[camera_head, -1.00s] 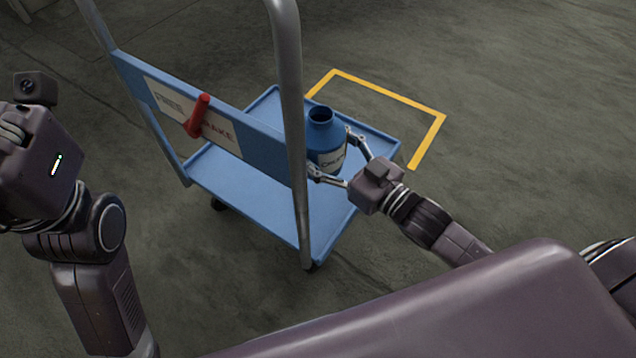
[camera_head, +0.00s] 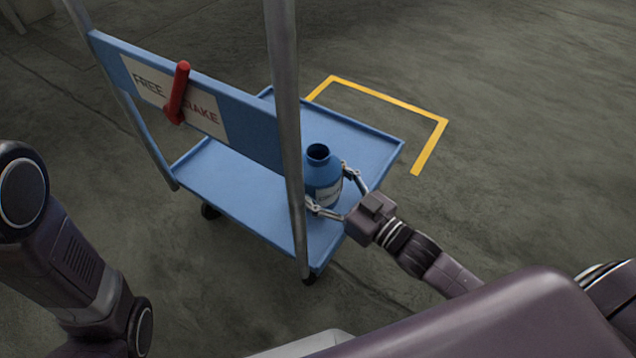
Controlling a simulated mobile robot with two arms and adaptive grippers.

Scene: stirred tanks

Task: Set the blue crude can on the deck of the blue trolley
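The blue crude can (camera_head: 322,178), with a dark open mouth and a pale label, is upright over the right part of the blue trolley's deck (camera_head: 235,188). My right gripper (camera_head: 330,188) comes in from the right with its two fingers on either side of the can, shut on it. The label is partly hidden by the fingers. I cannot tell whether the can's base touches the deck or is just above it. My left gripper is out of view; only part of my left arm shows at the left edge.
The trolley's handle post (camera_head: 287,130) stands just left of the can. A blue crossbar carries a FREE/BRAKE sign (camera_head: 205,112) and a red lever (camera_head: 177,92). A yellow floor marking (camera_head: 395,103) lies behind the trolley. The deck left of the can is clear.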

